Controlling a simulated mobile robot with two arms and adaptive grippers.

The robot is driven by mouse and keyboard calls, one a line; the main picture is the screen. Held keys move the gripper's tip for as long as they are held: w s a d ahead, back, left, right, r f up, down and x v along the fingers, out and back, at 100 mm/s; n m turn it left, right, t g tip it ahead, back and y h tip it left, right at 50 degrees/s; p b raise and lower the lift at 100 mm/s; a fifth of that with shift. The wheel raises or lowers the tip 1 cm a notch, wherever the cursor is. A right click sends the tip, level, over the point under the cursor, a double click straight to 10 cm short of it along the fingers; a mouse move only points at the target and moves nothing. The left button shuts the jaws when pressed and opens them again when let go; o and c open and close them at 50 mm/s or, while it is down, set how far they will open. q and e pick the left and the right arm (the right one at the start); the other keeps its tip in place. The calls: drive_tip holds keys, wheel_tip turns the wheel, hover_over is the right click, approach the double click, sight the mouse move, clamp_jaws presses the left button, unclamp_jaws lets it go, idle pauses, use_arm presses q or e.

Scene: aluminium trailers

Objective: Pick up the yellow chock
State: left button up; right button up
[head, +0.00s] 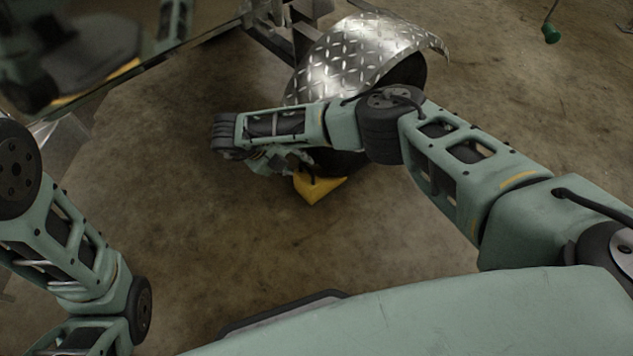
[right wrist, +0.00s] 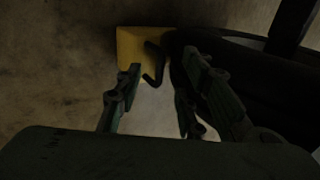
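The yellow chock (head: 318,189) lies on the floor against the trailer wheel, below the metal fender. It also shows at the top of the right wrist view (right wrist: 132,44), with a dark curved handle (right wrist: 155,65) on it. My right gripper (head: 290,162) is just above and beside the chock, partly hidden by its own wrist. In the right wrist view its fingers (right wrist: 162,66) are apart, with the handle between their tips. I cannot tell whether they touch it. My left arm shows at the left, but its gripper is out of view.
The diamond-plate fender (head: 352,55) and dark tyre (head: 405,72) stand right behind the chock. The tyre fills the right of the wrist view (right wrist: 255,75). A shiny trailer body (head: 130,40) is at upper left. The concrete floor (head: 215,220) in front is clear.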

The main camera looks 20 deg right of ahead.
sight(302, 166)
drive_tip(key=shift+d+f+b, duration=0.2)
drive_tip(key=shift+f+b, duration=0.2)
drive_tip(key=shift+f, duration=0.1)
drive_tip(key=b+x, duration=0.3)
drive_tip(key=x, duration=0.1)
drive_tip(key=shift+a, duration=0.1)
drive_tip(key=shift+r, duration=0.1)
drive_tip(key=shift+c, duration=0.4)
drive_tip(key=c, duration=0.8)
clamp_jaws()
drive_tip(key=shift+a, duration=0.1)
